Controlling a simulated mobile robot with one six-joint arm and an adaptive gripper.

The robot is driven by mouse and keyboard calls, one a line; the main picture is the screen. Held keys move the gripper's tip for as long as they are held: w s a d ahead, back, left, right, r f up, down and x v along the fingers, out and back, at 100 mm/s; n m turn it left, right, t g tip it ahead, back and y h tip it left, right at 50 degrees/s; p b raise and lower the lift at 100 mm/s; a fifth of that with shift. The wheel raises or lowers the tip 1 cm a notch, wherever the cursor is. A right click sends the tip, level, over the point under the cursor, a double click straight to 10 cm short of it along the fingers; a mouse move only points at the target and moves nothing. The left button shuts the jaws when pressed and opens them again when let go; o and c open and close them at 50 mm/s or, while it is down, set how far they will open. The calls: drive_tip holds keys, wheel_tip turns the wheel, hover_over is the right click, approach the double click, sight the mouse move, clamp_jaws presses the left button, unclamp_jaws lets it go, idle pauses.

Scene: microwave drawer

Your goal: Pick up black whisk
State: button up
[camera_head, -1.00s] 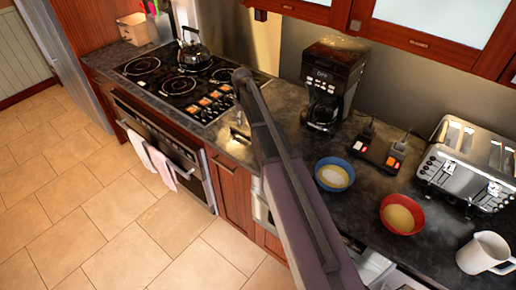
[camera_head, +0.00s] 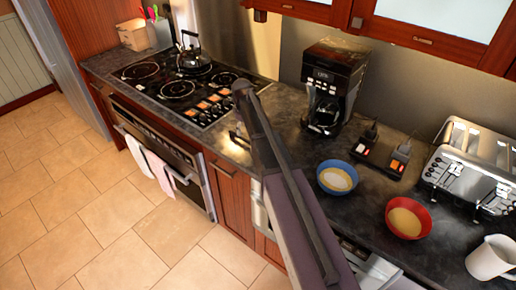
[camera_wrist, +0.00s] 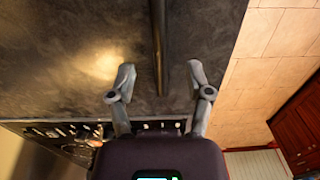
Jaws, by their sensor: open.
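In the wrist view a dark, slim rod (camera_wrist: 160,45), which looks like the black whisk's handle, runs from the top edge down between my fingers. Its wire end is not in view. My gripper (camera_wrist: 162,68) is open, with one finger on each side of the rod and a gap on both sides. I cannot tell how high the fingers are above the rod. In the head view my gripper (camera_head: 238,138) is mostly hidden behind my arm, over the counter right of the stove. I cannot make out the whisk there.
The dark counter (camera_head: 283,105) has its front edge close by, with the tiled floor below. The stove (camera_head: 180,85) with a kettle (camera_head: 193,52) is to the left. A coffee maker (camera_head: 328,85), a blue bowl (camera_head: 337,178), a red bowl (camera_head: 407,218) and a toaster (camera_head: 472,165) stand right.

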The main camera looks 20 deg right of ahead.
sight(244, 138)
drive_tip(key=shift+f, duration=0.2)
wheel_tip(244, 138, down, 5)
drive_tip(key=b, duration=0.5)
drive_tip(key=shift+r, duration=0.1)
idle(0.5)
clamp_jaws()
